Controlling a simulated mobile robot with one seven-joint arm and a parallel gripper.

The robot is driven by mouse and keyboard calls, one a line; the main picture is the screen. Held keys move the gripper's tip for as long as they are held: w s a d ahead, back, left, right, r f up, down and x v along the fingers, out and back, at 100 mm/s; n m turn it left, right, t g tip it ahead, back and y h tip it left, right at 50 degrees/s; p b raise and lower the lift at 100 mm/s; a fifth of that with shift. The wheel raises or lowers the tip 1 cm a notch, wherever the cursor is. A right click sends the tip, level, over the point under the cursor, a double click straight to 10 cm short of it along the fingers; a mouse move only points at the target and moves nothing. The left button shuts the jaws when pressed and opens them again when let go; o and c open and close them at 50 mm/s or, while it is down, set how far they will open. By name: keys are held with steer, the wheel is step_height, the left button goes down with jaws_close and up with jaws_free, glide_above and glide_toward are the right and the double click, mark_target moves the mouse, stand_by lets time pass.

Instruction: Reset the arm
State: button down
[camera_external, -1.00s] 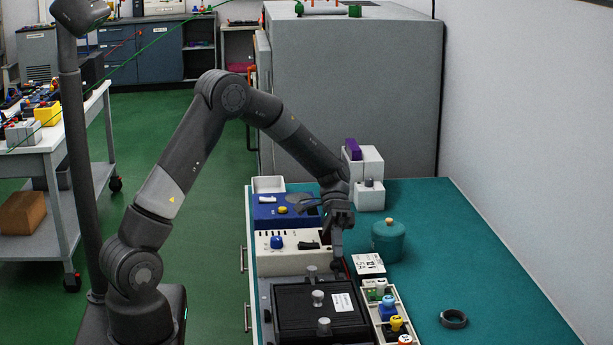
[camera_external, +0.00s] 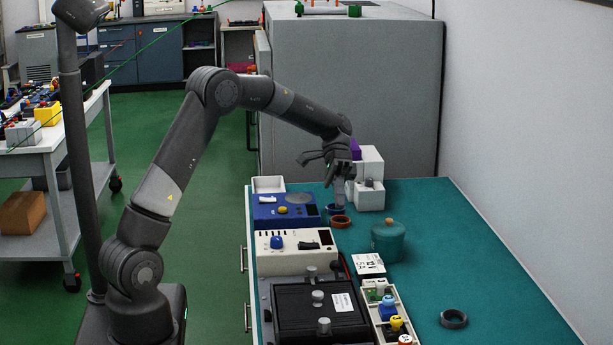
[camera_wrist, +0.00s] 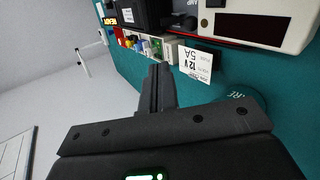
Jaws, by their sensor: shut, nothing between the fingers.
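My gripper (camera_external: 338,197) is shut and empty. In the external view it points down above the far part of the teal bench (camera_external: 500,270), close to a small reddish-brown ring-shaped item (camera_external: 340,222) and a white block (camera_external: 369,196). In the wrist view the closed fingers (camera_wrist: 157,88) point toward a white label card reading 12 V 5A (camera_wrist: 196,64). My arm is bent at the elbow and reaches out over the bench.
A teal lidded pot (camera_external: 388,243) stands right of the cream instrument (camera_external: 290,258) and blue instrument (camera_external: 280,212). A black case (camera_external: 318,322) and a tray of coloured parts (camera_external: 375,318) sit nearer. A dark ring (camera_external: 454,319) lies right; the bench's right side is mostly clear.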

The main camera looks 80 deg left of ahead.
stand_by(0.4)
steer(key=s+d+r+y, duration=0.65)
steer(key=s+d, duration=0.35)
steer(key=d, duration=0.4)
steer(key=s+d+t+y, duration=0.2)
steer(key=s+d+t, duration=0.1)
steer(key=s, duration=0.4)
steer(key=s+d+m+t+y, duration=0.1)
steer(key=s+d+t+y, duration=0.1)
steer(key=s, duration=0.6)
steer(key=shift+d+r+t, duration=0.25)
steer(key=shift+d+t, duration=0.15)
steer(key=shift+t, duration=0.4)
stand_by(0.7)
